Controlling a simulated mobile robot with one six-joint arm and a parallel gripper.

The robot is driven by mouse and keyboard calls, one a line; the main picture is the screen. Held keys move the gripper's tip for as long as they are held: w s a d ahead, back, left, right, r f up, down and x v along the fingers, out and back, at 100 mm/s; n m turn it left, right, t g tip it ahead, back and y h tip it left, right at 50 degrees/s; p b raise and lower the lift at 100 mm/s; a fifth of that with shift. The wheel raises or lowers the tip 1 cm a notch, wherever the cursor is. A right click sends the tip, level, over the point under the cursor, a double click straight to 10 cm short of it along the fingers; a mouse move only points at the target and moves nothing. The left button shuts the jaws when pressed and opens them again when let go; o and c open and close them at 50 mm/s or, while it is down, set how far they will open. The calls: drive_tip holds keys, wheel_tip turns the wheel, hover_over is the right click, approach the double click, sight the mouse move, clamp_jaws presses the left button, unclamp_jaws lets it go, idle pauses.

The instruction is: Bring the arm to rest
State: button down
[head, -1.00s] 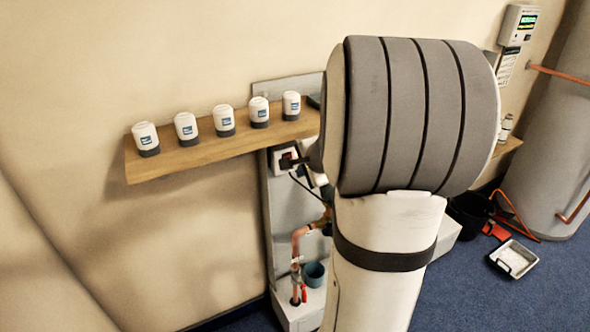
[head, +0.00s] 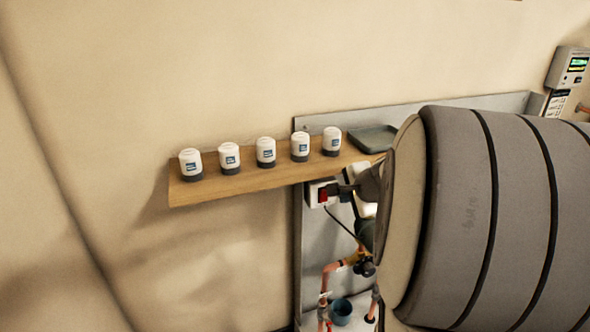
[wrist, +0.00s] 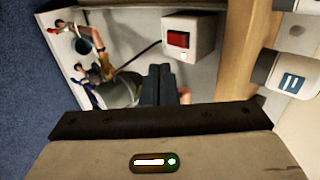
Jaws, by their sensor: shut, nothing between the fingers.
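My gripper (wrist: 160,70) is shut and empty in the wrist view, its two dark fingers together in front of the grey back panel. A white box with a red switch (wrist: 179,39) is just above and right of the fingertips; they look apart from it, though depth is hard to judge. In the head view my large grey arm fills the lower right and hides much of the panel. The switch box (head: 322,193) shows at its left edge, beside dark gripper parts.
A wooden shelf (head: 225,188) holds several white canisters (head: 229,157) and a grey tray (head: 372,138). A wall controller (head: 568,68) is at the upper right.

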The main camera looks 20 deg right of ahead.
drive_tip(key=s+a+r+n+g+y+p, duration=0.1)
drive_tip(key=s+a+r+n+g+p, duration=0.15)
drive_tip(key=s+a+n, duration=0.4)
drive_tip(key=s+a+r+n+g+y+p, duration=0.1)
drive_tip(key=a+n+p, duration=0.25)
drive_tip(key=a, duration=0.65)
drive_tip(key=s+a+n+g+h+p, duration=0.1)
drive_tip(key=s+a+n+g+p, duration=0.1)
drive_tip(key=s+n, duration=0.6)
drive_tip(key=shift+s+a+r+g+h, duration=0.35)
drive_tip(key=shift+s+a+g, duration=0.2)
drive_tip(key=shift+s+a, duration=0.4)
